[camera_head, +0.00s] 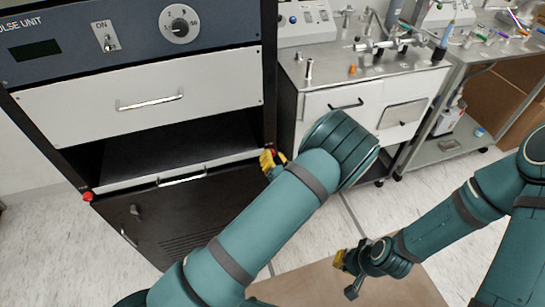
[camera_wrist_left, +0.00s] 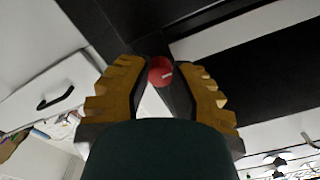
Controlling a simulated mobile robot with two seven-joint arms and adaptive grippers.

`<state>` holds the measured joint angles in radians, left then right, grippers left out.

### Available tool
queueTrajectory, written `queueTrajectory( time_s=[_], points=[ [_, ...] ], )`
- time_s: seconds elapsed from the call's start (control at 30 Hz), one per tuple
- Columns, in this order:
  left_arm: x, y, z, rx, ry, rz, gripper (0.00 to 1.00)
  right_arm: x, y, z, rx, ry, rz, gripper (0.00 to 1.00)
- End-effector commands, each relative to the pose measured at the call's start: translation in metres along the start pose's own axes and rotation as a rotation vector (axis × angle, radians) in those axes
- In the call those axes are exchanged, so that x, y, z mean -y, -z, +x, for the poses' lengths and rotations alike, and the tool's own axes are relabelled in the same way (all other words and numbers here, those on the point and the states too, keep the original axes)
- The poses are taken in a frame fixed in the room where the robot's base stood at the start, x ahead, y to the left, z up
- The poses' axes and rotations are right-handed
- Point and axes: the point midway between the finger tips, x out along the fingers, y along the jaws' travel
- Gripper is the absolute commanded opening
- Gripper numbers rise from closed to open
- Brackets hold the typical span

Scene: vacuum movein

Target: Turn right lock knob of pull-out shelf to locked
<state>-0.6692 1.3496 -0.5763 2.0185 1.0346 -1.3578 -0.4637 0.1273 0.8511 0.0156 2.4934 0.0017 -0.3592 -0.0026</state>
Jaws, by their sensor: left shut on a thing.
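The pull-out shelf (camera_head: 130,184) is a pale slab with a bar handle, low in the dark opening of the rack. The left lock knob (camera_head: 88,196) is a red button at the shelf's left end. My left gripper (camera_head: 272,160) is at the shelf's right end, its yellow fingers shut on the right lock knob. In the left wrist view the red right lock knob (camera_wrist_left: 160,71) with a small pale mark sits between the fingertips. My right gripper (camera_head: 343,261) hangs low over the floor, away from the rack; its finger opening is unclear.
Above the opening are a white drawer (camera_head: 140,95) and a control panel with a dial (camera_head: 180,23). A dark lower cabinet (camera_head: 190,220) is beneath the shelf. A steel bench (camera_head: 365,85) with instruments stands to the right. My left arm covers part of the floor.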

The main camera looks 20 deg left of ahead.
Motion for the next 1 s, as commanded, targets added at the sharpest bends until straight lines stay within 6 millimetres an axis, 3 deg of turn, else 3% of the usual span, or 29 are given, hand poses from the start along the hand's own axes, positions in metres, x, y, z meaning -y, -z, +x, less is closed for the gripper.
queueTrajectory(
  time_s=[0.53,0.57,0.6,1.0],
  points=[
    [0.0005,-0.0017,0.0002,0.004,0.001,-0.022,0.00,0.0000,-0.0001,0.0001,0.000,0.000,0.000,0.00],
    [0.0005,-0.0017,0.0002,0.004,0.001,-0.022,0.31,0.0000,0.0000,0.0001,0.000,0.000,0.000,0.00],
    [0.0005,-0.0016,0.0002,0.004,0.001,-0.022,0.41,0.0000,0.0000,0.0001,0.000,0.000,0.000,0.00],
    [-0.0006,-0.0006,-0.0062,0.002,-0.002,-0.022,0.41,0.0000,0.0000,0.0000,0.000,0.000,0.000,0.00]
  ],
)
